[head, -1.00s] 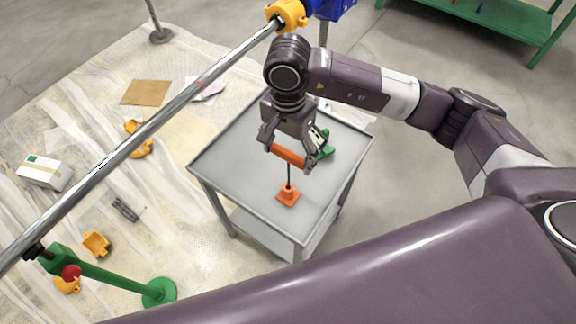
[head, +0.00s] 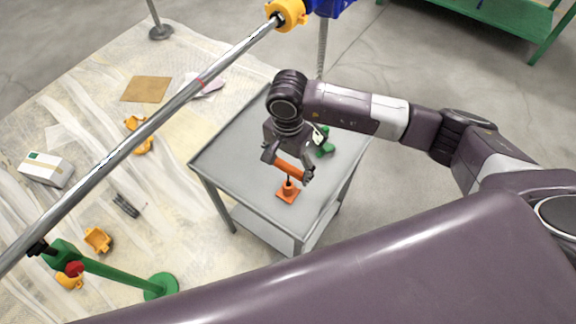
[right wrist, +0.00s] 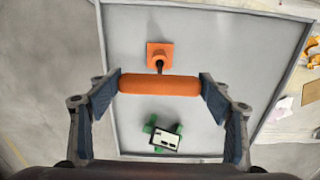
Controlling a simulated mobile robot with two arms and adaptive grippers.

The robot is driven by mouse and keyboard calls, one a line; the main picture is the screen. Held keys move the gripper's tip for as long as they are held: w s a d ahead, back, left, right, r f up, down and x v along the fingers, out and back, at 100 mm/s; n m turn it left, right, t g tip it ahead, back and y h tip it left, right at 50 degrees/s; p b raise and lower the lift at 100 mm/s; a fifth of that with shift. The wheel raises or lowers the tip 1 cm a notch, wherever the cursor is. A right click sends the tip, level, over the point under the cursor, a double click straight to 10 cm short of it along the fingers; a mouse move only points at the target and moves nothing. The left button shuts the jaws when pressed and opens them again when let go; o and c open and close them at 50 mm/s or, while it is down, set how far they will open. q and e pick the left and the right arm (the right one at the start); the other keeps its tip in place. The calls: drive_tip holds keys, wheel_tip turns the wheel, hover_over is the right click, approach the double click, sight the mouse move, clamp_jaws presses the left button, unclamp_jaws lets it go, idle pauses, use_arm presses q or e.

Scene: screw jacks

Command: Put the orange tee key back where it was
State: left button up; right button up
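The orange tee key (head: 291,168) has a thick orange crossbar and a thin dark shaft. It is upright above the grey cart's top. My right gripper (head: 288,166) is shut on the ends of its crossbar, which also shows between the finger pads in the right wrist view (right wrist: 160,85). Below it stands a small orange holder (head: 287,192) with a square base. The shaft appears to run down into the holder, and only a short length shows between crossbar and holder. The holder also shows in the right wrist view (right wrist: 160,53). My left gripper is not in view.
A green stand with a white-faced block (right wrist: 165,139) is on the grey cart (head: 232,168), near my right gripper. A long steel bar (head: 150,125) crosses the left side. Yellow clamps (head: 97,240), a white box (head: 45,169) and a cardboard sheet (head: 146,89) lie on the floor sheet.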

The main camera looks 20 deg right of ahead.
drive_tip(key=o, duration=0.4)
drive_tip(key=shift+r, duration=0.5)
wheel_tip(320, 180, up, 11)
drive_tip(key=b, duration=0.3)
drive_tip(key=shift+r, duration=0.15)
drive_tip(key=shift+s, duration=0.1)
